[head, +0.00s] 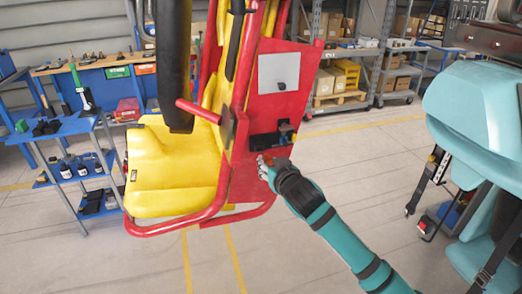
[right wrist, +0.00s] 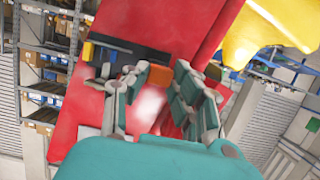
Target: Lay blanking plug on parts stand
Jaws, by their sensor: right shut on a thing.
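My right gripper (head: 263,161) is at the red side panel (head: 262,178) of the yellow seat, just below a dark recess (head: 270,139). In the right wrist view its fingers (right wrist: 152,88) are closed around a small orange piece, which I take to be the blanking plug (right wrist: 133,74). The fingers hide part of it. I cannot tell whether it touches the panel. A blue tiered stand (head: 68,131) at the left, probably the parts stand, has bottles and dark items on its shelves. My left gripper is not in view.
The yellow seat (head: 165,170) with its red frame stands between my right gripper and the blue stand. A blue workbench (head: 115,80) is behind at the left. A large teal seat-like form (head: 475,110) is close at the right. The floor in front is clear.

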